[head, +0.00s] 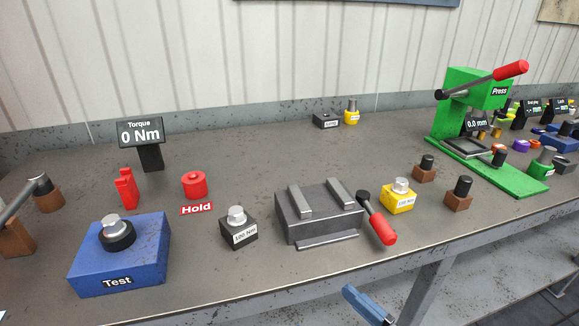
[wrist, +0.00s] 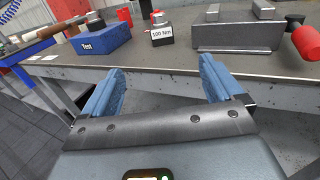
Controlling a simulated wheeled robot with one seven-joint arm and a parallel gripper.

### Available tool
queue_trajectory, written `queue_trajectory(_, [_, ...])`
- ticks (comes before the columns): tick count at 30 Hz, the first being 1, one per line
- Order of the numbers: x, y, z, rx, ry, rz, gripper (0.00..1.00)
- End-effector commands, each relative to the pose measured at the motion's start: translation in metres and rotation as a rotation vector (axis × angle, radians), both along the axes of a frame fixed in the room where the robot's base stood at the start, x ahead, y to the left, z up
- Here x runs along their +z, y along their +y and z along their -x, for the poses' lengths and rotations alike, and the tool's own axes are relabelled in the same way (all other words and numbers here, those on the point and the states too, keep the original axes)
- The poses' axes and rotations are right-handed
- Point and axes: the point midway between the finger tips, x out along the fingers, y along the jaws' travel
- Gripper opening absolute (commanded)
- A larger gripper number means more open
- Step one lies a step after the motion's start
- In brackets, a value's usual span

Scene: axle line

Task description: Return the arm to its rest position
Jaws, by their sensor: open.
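My gripper (wrist: 162,90) shows in the wrist view with its two blue fingers apart and nothing between them. It is in front of the workbench's front edge, facing the bench. In the head view only a blue part of my gripper (head: 368,305) shows at the bottom edge, below the bench's front edge. The rest of my arm is out of the head view.
The workbench (head: 270,150) carries a blue Test block (head: 120,262), a black 100 Nm block (head: 239,235), a grey vise (head: 310,218) with a red-tipped handle (head: 380,226) near the front edge, and a green press (head: 465,115). A bench leg (head: 425,285) stands below.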

Motion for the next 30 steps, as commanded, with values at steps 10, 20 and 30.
queue_trajectory(10, [-0.021,-0.021,0.019,-0.072,-0.074,0.212,0.94])
queue_trajectory(20, [-0.051,-0.061,0.06,-0.167,-0.21,0.642,0.94])
queue_trajectory(30, [-0.064,-0.128,0.161,-0.146,-0.481,1.605,0.94])
